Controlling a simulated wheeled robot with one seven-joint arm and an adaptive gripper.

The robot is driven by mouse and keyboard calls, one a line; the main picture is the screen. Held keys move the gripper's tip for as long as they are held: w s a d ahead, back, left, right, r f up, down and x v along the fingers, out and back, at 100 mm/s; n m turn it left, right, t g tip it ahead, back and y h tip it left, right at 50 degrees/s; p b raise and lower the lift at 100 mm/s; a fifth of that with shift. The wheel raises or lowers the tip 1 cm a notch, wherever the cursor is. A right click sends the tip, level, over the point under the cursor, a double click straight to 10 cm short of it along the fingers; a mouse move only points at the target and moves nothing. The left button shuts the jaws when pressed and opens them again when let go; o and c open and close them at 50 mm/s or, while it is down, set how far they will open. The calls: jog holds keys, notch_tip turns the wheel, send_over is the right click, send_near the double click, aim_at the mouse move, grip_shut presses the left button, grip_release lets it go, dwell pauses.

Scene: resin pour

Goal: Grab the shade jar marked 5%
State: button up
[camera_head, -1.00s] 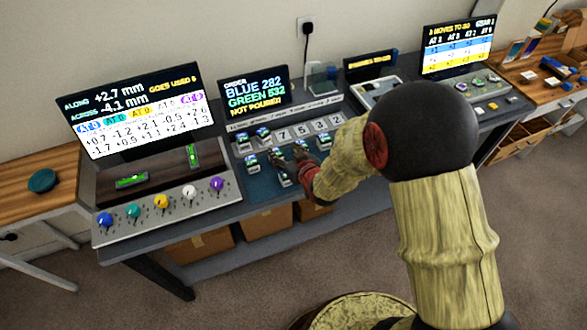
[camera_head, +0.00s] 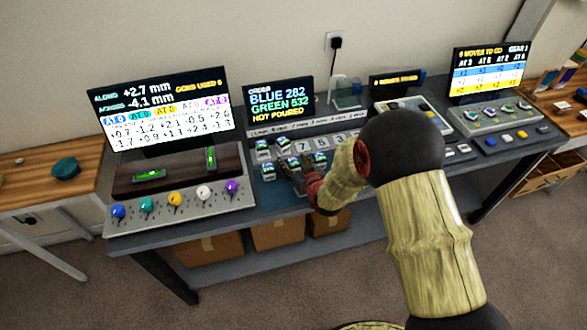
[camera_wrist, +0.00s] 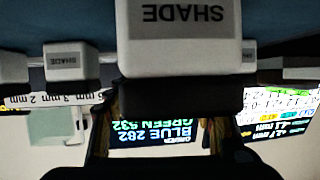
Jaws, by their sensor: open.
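Small shade jars with dark lids and pale bodies, one of them a front jar (camera_head: 268,171), stand on the blue mat (camera_head: 281,201) below the order screen. The percent marks are too small to read, so I cannot tell which jar is 5%. My gripper (camera_head: 303,176) is at the right part of this group, low and close to the jars, and hides some. In the wrist view, upside down, a large jar marked SHADE (camera_wrist: 185,45) fills the upper middle, in front of the open fingers (camera_wrist: 160,115). Whether it lies between them is unclear. Another SHADE jar (camera_wrist: 68,63) is at left.
Behind the jars is a row of numbered blocks (camera_head: 321,142) and the order screen (camera_head: 280,98). At left is a panel with coloured knobs (camera_head: 175,199). At right are a light tray (camera_head: 412,110) and a button console (camera_head: 492,117).

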jog(key=c, duration=0.4)
jog(key=c, duration=0.9)
jog(key=shift+r, duration=0.15)
